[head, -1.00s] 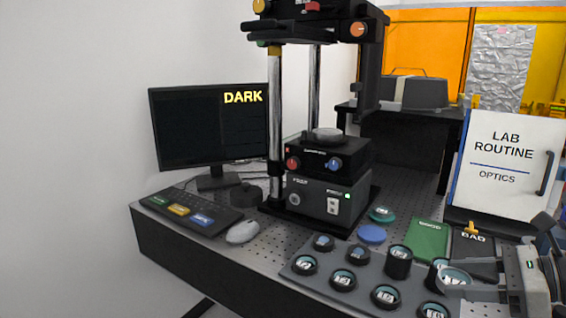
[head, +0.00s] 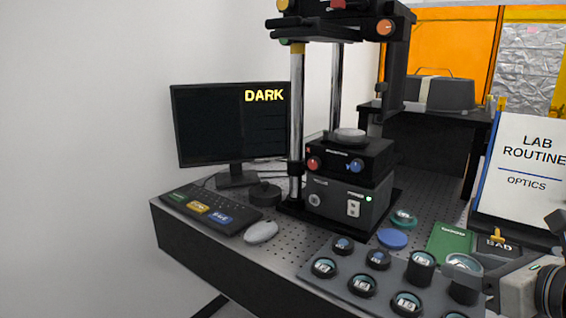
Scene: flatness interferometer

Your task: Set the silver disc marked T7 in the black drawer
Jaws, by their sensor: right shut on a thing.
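My right gripper (head: 466,272) is at the lower right, shut on a round disc (head: 462,262) with a pale, shiny top. The disc shows just above a dark holder at the right end of the grey tray (head: 318,279). I cannot read a T7 mark on it, and the fingers hide part of it. A black panel marked BAD (head: 497,246), with a yellow knob, lies behind the gripper. It may be the black drawer; my gripper hides part of it, and I cannot tell if it is open. My left gripper is not in view.
Several dark round holders with discs stand on the tray. A green panel (head: 450,240) and a blue disc (head: 392,238) lie behind it. The tall instrument (head: 346,202) stands mid-table, with a monitor (head: 229,124) reading DARK at left. A LAB ROUTINE board (head: 525,170) stands at right.

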